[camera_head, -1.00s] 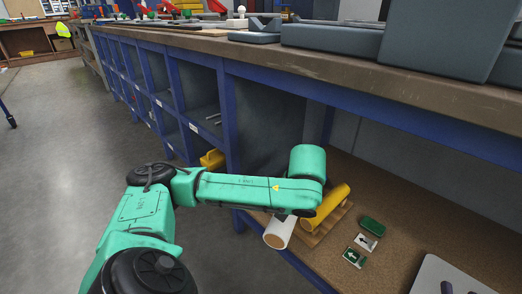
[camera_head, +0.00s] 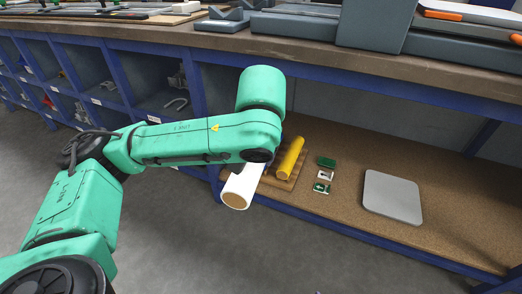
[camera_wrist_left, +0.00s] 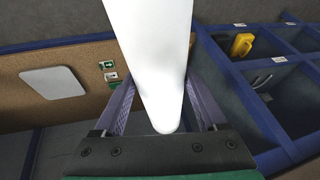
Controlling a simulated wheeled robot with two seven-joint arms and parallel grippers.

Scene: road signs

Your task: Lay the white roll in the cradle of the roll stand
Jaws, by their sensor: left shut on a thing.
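The white roll (camera_head: 241,187) is held tilted at the front edge of the lower shelf, its hollow brown end facing me. It fills the middle of the left wrist view (camera_wrist_left: 155,50). My left gripper (camera_wrist_left: 162,95) is shut on it, one finger on each side; in the head view my arm hides the gripper. The roll stand appears to be the slatted wooden base (camera_head: 283,184) on the shelf, just right of the white roll. A yellow roll (camera_head: 291,157) lies on it. Its left part is hidden by my arm and the white roll. My right gripper is not in view.
Small green-and-white signs (camera_head: 323,175) lie right of the stand. A grey plate (camera_head: 392,197) lies farther right on the brown shelf (camera_head: 450,222). The blue-edged bench top (camera_head: 330,62) overhangs the shelf. Blue cubbies (camera_head: 140,85) stand at the left. The floor in front is clear.

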